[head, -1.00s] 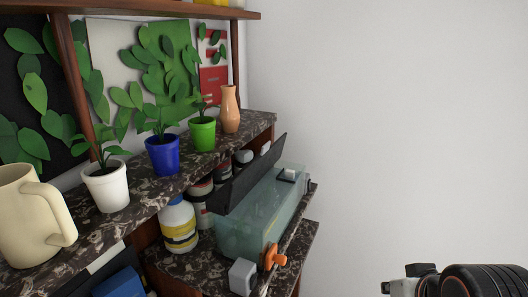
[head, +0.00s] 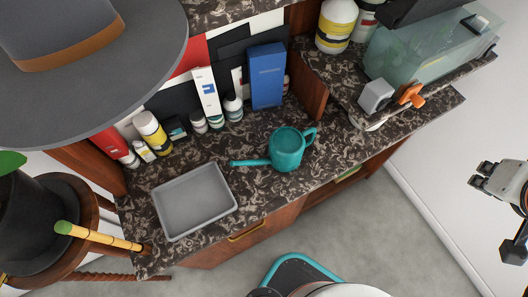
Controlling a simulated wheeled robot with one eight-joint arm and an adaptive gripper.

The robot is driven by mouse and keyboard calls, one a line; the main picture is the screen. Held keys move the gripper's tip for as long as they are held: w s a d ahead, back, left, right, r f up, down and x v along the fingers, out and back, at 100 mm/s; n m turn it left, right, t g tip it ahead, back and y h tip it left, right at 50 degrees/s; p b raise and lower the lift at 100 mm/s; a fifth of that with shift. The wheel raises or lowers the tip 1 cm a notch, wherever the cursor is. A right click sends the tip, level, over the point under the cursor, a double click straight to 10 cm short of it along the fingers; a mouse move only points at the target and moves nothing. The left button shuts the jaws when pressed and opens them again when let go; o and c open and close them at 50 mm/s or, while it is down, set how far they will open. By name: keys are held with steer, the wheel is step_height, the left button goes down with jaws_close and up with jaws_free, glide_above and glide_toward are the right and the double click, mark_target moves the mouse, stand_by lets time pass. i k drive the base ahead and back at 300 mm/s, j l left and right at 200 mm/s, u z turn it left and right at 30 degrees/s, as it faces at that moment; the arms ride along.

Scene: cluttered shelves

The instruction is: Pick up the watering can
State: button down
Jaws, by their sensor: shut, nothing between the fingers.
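The teal watering can (head: 286,148) stands upright on the dark marbled counter (head: 330,160) in the head view. Its spout points left and its handle is on the right. My gripper (head: 477,181) is at the right edge of the view, partly cut off. It is well to the right of the can, in front of the pale wall and apart from everything. It is shut and holds nothing.
A grey tray (head: 194,201) lies left of the can. Bottles, boxes and a blue box (head: 267,75) stand behind it. A glass tank (head: 425,45) is on the raised shelf at the upper right. A large grey hat (head: 90,60) overhangs the left.

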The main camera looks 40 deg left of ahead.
mark_target(286, 144)
steer(key=k+u, duration=0.1)
steer(key=u, duration=1.5)
